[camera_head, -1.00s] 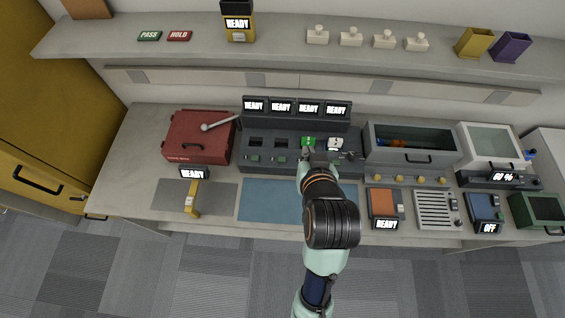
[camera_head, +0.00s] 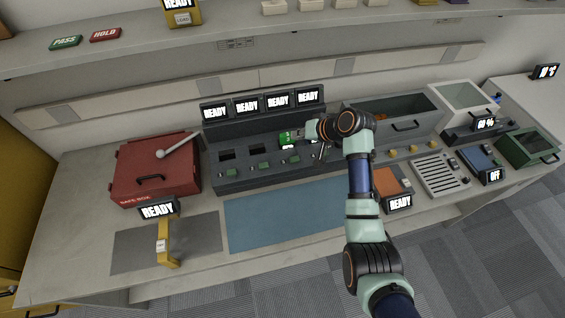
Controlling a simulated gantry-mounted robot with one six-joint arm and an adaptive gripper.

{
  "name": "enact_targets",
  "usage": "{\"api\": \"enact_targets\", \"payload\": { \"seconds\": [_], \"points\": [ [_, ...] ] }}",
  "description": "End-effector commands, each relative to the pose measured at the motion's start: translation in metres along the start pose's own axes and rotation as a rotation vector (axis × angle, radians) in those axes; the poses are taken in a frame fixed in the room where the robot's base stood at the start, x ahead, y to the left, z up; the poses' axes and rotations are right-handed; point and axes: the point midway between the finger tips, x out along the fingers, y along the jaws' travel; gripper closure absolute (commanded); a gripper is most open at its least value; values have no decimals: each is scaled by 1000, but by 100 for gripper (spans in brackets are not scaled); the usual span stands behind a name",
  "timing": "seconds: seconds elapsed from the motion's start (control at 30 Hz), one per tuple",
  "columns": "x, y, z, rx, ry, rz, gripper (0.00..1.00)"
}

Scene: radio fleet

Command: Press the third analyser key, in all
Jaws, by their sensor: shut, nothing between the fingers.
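The dark analyser bank (camera_head: 217,180) stands at the back of the bench, with a row of screens reading READY. Green keys show along its front, including the first key (camera_head: 238,174) and the second key (camera_head: 264,165). A green item (camera_head: 287,138) sits in the third bay. My gripper (camera_head: 318,152) is shut and empty, over the right part of the bank, to the right of the green item. It partly hides the fourth bay. I cannot tell whether it touches a key.
A red safe box (camera_head: 150,180) with a raised lever stands left of the bank. A blue mat (camera_head: 285,215) lies clear in front. A grey bin (camera_head: 420,110) stands to the right, and a shelf (camera_head: 130,62) runs above the back.

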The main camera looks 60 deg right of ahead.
Motion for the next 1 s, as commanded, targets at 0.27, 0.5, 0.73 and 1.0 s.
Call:
{"api": "enact_targets", "payload": {
  "seconds": [0.27,0.5,0.73,1.0],
  "points": [
    [4,2,3,-1,-1,1,100],
    [22,14,16,-2,-2,1,100],
    [44,31,33,-2,-2,1,100],
    [61,43,45,-1,-2,1,100]
  ]
}}
